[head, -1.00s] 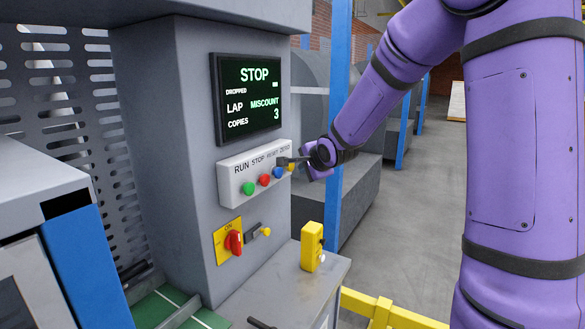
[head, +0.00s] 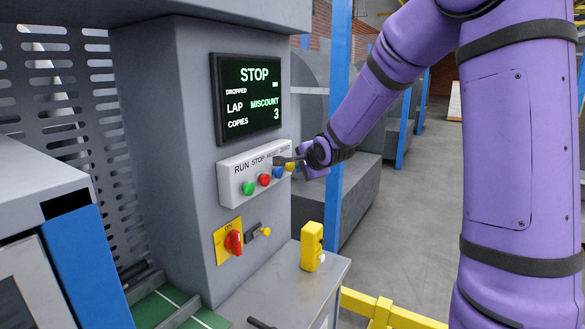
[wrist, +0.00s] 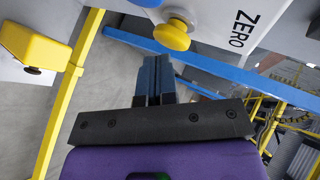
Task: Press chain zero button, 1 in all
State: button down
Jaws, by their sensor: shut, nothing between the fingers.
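The yellow button beside the ZERO label (wrist: 242,30) shows large in the wrist view (wrist: 172,36). In the head view the yellow button (head: 290,167) is the rightmost on the white button box (head: 236,185), partly covered by my gripper. My gripper (head: 281,160) is shut and empty, its fingertips close to the box at the yellow and blue buttons. In the wrist view my fingertips (wrist: 153,62) lie just below and left of the yellow button, with no clear contact. The screen (head: 246,98) reads STOP, LAP MISCOUNT, COPIES 3.
Green (head: 248,188), red (head: 265,180) and blue (head: 278,173) buttons sit left of the yellow one. Below are a red rotary switch (head: 234,243) and a small yellow knob (head: 266,231). A yellow box (head: 311,247) stands on the grey ledge. A blue post (head: 339,110) rises behind my gripper.

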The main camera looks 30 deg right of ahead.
jog(key=shift+w+a, duration=0.25)
jog(key=shift+w, duration=0.1)
dwell(0.5)
jog(key=shift+s+d, duration=0.5)
jog(key=shift+s, duration=0.25)
jog(key=shift+s+d, duration=0.45)
jog(key=shift+s, duration=0.25)
jog(key=shift+s+d, duration=0.45)
jog(key=shift+s, duration=0.25)
jog(key=shift+s+d, duration=0.45)
jog(key=shift+s, duration=0.25)
